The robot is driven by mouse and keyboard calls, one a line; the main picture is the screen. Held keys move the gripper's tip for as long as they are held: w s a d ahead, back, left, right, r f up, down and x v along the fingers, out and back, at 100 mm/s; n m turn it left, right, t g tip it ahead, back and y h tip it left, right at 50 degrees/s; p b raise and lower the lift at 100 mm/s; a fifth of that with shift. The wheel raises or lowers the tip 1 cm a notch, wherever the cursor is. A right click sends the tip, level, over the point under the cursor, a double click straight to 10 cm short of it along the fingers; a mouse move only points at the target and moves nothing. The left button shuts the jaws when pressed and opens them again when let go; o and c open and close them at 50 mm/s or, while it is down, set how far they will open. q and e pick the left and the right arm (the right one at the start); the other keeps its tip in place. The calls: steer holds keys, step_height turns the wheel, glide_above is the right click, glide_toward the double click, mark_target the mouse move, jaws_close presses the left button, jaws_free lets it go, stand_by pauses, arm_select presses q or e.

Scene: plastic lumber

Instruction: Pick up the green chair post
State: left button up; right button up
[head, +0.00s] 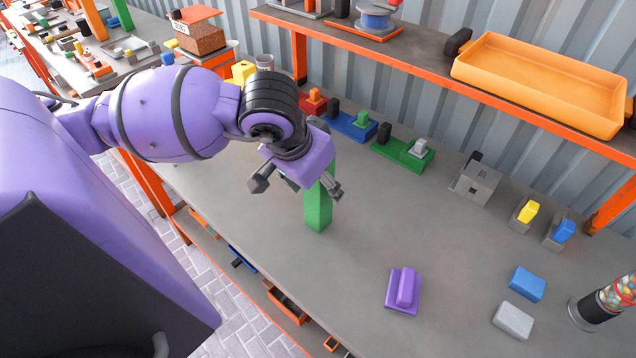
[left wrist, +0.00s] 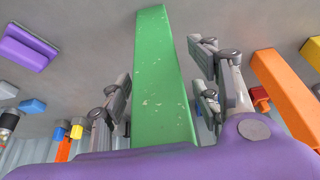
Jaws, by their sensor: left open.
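The green chair post (head: 318,212) appears to stand upright on the grey workbench. Its upper part is partly hidden behind my left gripper in the head view. My left gripper (head: 298,187) is open at the post, with one finger on each side of it. In the left wrist view the long green post (left wrist: 162,80) runs between the spread fingers of the left gripper (left wrist: 160,75). I cannot tell whether a finger touches it. My right gripper is not in view.
A purple block (head: 403,290) lies on the bench right of the post. Blue (head: 527,284) and grey (head: 513,320) blocks and a jar (head: 606,300) stand farther right. Several coloured fixtures line the back under an orange shelf (head: 420,70) with an orange tray (head: 540,85). The bench middle is clear.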

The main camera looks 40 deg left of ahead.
arm_select(q)
steer(key=shift+c, duration=0.5)
jaws_close()
steer(key=shift+r, duration=0.15)
